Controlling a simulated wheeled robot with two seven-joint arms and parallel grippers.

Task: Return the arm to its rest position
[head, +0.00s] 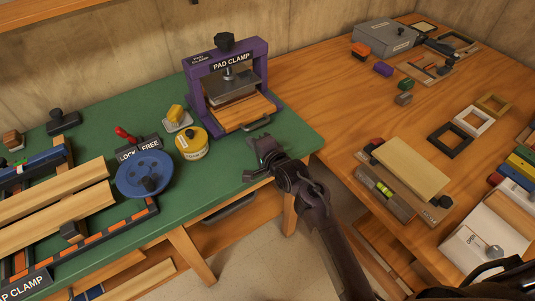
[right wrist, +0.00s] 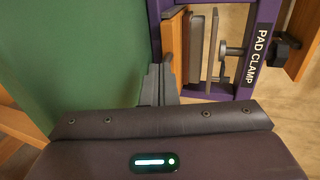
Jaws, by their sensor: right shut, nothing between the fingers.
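My right arm comes in from the bottom of the head view. Its dark gripper (head: 257,160) is over the front edge of the green bench top (head: 250,205), in front of the purple pad clamp (head: 194,97). In the right wrist view the gripper's fingers (right wrist: 158,84) are shut with nothing between them. The pad clamp (right wrist: 262,40) shows beyond them at the upper right, with its wooden drawer beside the fingertips. I cannot tell the exact gap between fingers and drawer. My left gripper is not in view.
A blue wheel (head: 145,172), a yellow tin (head: 192,144) and a sponge (head: 176,115) stand on the green top. The wooden bench (head: 320,110) at right holds frames, a grey box (head: 385,36) and a level with a wood block (head: 412,170). Open floor lies between the benches.

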